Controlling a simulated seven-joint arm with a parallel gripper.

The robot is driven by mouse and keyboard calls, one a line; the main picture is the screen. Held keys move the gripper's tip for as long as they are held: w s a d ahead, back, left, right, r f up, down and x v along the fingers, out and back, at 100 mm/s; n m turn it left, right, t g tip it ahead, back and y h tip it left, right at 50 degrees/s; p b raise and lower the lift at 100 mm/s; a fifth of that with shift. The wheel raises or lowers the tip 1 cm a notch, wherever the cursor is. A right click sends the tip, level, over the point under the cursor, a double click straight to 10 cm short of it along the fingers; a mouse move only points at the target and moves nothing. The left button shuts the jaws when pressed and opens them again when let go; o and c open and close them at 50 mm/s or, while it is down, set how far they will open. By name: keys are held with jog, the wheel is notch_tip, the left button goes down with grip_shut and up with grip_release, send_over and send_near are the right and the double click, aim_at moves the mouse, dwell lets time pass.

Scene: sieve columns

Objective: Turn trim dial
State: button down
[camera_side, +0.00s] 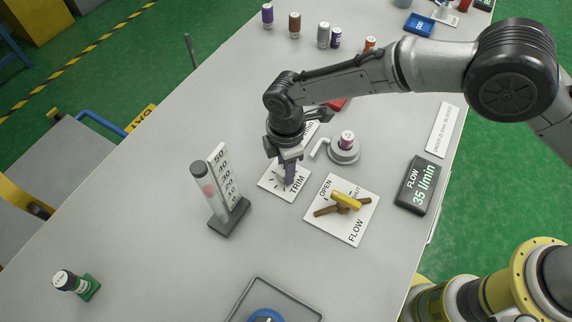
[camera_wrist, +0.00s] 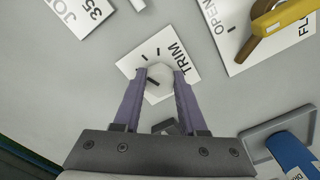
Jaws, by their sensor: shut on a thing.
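The trim dial (camera_wrist: 157,92) is a pale, many-sided knob with a dark pointer mark. It sits on a white plate marked TRIM (camera_wrist: 135,64) with black tick marks; the plate also shows in the side view (camera_side: 270,187). My gripper (camera_wrist: 163,78) points down over this plate, its two purple fingers shut on the dial, one on each side. In the side view my gripper (camera_side: 289,178) hides most of the dial.
A flow tube with a scale (camera_side: 205,190) stands left of the plate. A yellow-handled FLOW valve (camera_side: 347,201) is close on the right, with a display (camera_side: 418,185) reading 35 l/min beyond.

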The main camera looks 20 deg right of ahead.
jog(key=shift+r+n, duration=0.1)
jog(key=shift+n, duration=0.2)
jog(key=shift+c, duration=2.3)
grip_release()
notch_tip(320, 180, up, 14)
